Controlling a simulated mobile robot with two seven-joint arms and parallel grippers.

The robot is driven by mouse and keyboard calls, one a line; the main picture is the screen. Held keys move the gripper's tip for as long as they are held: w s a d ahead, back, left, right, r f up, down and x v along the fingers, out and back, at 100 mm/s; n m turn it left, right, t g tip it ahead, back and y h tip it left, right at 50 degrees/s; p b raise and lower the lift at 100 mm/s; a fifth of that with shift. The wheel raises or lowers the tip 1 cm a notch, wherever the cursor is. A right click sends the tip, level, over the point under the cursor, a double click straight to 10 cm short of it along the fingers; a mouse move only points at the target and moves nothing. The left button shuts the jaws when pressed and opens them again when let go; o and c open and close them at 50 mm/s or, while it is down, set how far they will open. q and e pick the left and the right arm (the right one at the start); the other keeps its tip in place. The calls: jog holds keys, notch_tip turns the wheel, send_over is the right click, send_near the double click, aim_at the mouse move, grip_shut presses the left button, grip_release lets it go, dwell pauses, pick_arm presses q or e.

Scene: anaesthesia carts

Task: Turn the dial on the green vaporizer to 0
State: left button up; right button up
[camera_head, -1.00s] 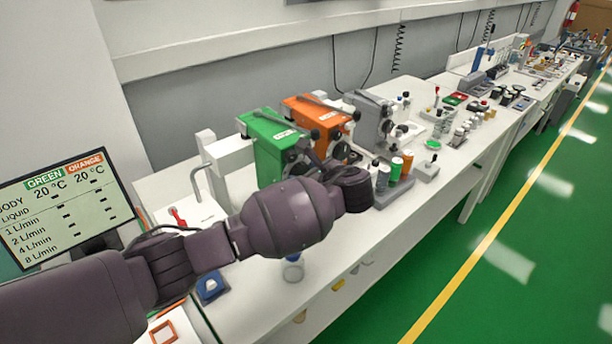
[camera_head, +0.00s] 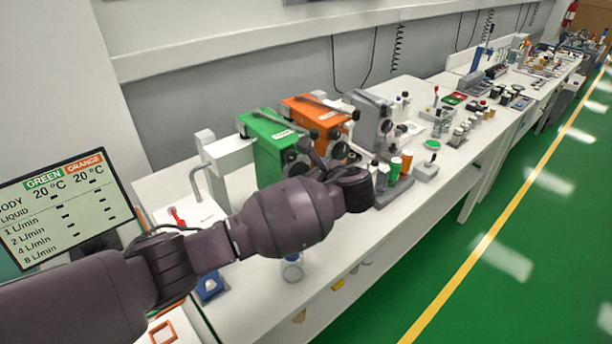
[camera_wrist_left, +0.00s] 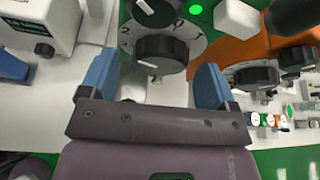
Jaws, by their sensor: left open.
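The green vaporizer (camera_head: 270,138) stands on the white bench beside the orange vaporizer (camera_head: 318,115). In the left wrist view its black dial (camera_wrist_left: 160,54) sits on a white numbered plate, with a white mark on the dial. My left gripper (camera_wrist_left: 152,82) is open, with one blue finger on each side of and below the dial; I cannot tell whether either finger touches it. In the head view my left arm reaches across the bench, and the gripper in front of the green vaporizer's face is mostly hidden by the wrist. My right gripper is not in view.
A second black knob (camera_wrist_left: 153,10) sits above the dial. The orange vaporizer's dial (camera_wrist_left: 256,76) is close on the right. A grey unit (camera_head: 370,115) and several small bottles stand to the right. A display screen (camera_head: 66,207) is at the left.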

pick_arm(q)
jog(key=v, duration=1)
jog(key=shift+s+d+r, duration=0.2)
